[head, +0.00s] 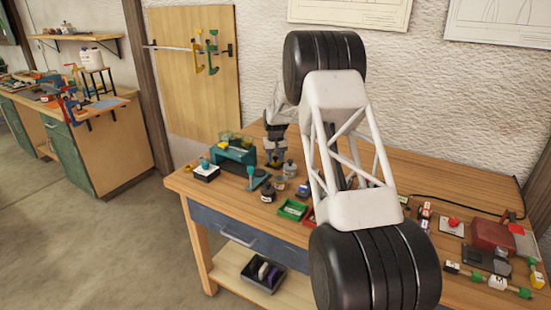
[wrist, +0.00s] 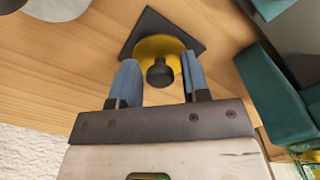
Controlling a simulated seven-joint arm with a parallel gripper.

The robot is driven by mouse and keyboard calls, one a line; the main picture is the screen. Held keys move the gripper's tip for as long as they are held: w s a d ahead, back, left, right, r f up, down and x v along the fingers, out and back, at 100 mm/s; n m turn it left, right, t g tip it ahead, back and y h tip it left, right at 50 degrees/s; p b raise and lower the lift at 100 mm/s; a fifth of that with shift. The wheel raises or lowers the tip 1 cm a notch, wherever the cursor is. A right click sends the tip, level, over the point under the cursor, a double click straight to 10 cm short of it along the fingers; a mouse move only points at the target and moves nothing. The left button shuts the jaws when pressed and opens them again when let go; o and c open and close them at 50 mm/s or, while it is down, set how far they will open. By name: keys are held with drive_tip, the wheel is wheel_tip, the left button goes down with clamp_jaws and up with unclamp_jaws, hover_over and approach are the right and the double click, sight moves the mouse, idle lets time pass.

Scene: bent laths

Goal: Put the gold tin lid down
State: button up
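The gold tin lid (wrist: 150,46) is a round yellow disc with a black knob (wrist: 160,74). In the wrist view it shows over a dark square plate (wrist: 152,22); whether it rests flat on the plate I cannot tell. My gripper (wrist: 157,78) has its two blue fingers apart, one on each side of the knob. A gap shows between the knob and the right finger; the gap on the left is very narrow. The fingers hide the sides of the lid. In the head view my gripper (head: 275,160) points down at the bench, and the lid is too small to make out.
A teal holder (head: 234,152) stands left of my gripper, and a teal block (wrist: 272,97) shows at right in the wrist view. A pale round thing (wrist: 62,8) is at upper left there. A green tray (head: 292,210) and small items stand nearby. Bare wood surrounds the plate.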

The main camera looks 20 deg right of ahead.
sight(276, 157)
drive_tip(key=shift+o, duration=0.6)
drive_tip(key=shift+r, duration=0.1)
wheel_tip(276, 157, up, 12)
idle(0.4)
drive_tip(key=shift+r, duration=0.1)
idle(0.6)
